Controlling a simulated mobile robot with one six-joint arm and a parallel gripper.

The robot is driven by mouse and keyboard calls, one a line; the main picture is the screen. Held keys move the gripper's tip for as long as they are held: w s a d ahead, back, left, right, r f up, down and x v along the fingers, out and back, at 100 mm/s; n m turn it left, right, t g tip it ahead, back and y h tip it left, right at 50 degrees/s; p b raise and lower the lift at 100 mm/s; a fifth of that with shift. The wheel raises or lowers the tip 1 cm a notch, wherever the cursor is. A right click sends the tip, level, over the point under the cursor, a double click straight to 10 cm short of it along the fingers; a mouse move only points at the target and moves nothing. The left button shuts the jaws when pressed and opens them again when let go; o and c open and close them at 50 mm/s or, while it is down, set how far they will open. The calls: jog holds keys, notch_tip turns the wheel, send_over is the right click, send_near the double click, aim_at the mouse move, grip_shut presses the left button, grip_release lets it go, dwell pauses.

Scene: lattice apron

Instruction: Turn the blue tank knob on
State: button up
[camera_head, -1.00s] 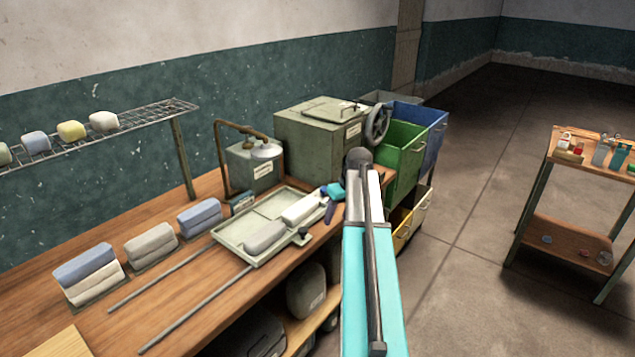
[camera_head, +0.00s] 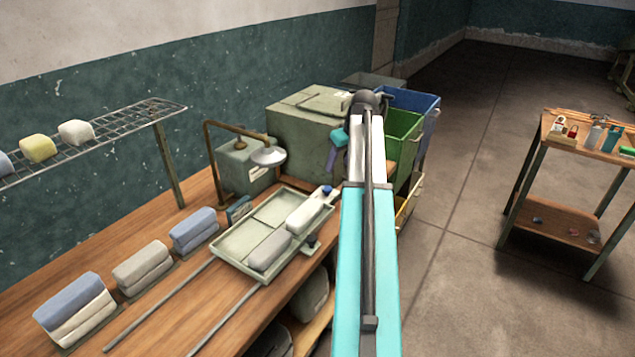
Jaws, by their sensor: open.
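A small blue knob (camera_head: 327,191) is at the far right corner of the pale green two-part tank (camera_head: 226,250) on the wooden bench. Its turned position is too small to tell. My gripper (camera_head: 334,152) shows only partly, as a teal piece and a blue-violet finger left of my arm. The rest of it is hidden behind the arm. It is open and appears above the blue knob in the picture, apart from it.
A grey block (camera_head: 270,250) and a white block (camera_head: 304,216) rest at the tank's right side. A lamp-like fixture (camera_head: 268,157) and a large green box (camera_head: 310,130) stand behind. Folded cloths (camera_head: 75,308) and two rods lie left.

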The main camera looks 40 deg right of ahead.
jog(key=shift+d+r, duration=0.1)
jog(key=shift+w, duration=0.15)
jog(key=p, duration=0.4)
send_near(327, 188)
jog(key=shift+x, duration=3.95)
jog(key=c, duration=1)
